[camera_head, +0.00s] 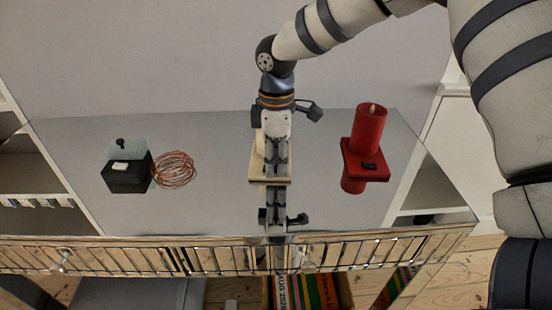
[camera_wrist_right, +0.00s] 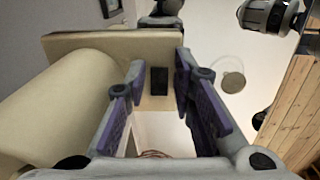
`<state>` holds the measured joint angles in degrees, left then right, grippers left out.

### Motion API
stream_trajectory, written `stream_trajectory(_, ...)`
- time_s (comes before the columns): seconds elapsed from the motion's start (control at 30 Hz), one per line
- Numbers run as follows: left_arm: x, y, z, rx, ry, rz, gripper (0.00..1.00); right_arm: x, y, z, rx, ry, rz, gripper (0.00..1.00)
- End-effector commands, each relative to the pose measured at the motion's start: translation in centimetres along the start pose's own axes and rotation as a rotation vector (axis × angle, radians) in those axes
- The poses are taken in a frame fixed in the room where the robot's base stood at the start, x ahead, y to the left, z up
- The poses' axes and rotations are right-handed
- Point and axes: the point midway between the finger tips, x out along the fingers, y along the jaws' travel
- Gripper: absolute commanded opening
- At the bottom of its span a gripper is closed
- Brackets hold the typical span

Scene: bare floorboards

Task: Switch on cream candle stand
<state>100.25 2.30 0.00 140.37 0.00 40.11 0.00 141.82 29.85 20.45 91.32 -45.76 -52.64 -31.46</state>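The cream candle stand (camera_head: 256,168) is at the middle of the glossy surface, largely hidden behind my right gripper (camera_head: 271,165). In the right wrist view its thick cream candle (camera_wrist_right: 65,105) is at the left, beside the flat cream base (camera_wrist_right: 85,42). A small black switch (camera_wrist_right: 159,81) on the base shows between the fingertips of my right gripper (camera_wrist_right: 159,73). The fingers are apart with nothing held between them. I cannot tell whether they touch the base. My left gripper is not in view.
A red candle stand (camera_head: 368,130) with its own dark switch stands to the right. A black box (camera_head: 127,175) with a copper wire coil (camera_head: 175,169) stands to the left. A wall is behind.

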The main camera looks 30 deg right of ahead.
Motion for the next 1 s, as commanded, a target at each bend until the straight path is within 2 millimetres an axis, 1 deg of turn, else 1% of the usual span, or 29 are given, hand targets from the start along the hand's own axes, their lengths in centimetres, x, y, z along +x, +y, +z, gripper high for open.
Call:
stream_trajectory(0.13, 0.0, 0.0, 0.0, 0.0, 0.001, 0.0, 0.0, -0.1, 0.0, 0.0, 0.0, 0.001, 0.001, 0.23)
stream_trajectory(0.23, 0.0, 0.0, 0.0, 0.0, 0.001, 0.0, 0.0, -0.1, 0.0, 0.0, 0.0, 0.001, 0.001, 0.01)
stream_trajectory(0.47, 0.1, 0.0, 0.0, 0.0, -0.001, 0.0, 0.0, -0.1, 0.1, -0.1, -0.001, -0.019, 0.002, 0.0)
stream_trajectory(0.7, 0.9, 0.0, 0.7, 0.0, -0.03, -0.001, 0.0, 0.0, 0.1, -0.6, -0.002, -0.212, 0.001, 0.0)
stream_trajectory(0.8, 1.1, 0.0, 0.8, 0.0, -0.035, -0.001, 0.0, -0.1, 0.1, -0.8, -0.001, -0.253, 0.0, 0.0)
stream_trajectory(1.0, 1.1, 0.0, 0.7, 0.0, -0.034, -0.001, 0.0, -0.3, 0.0, -0.8, 0.001, -0.261, -0.001, 0.0)
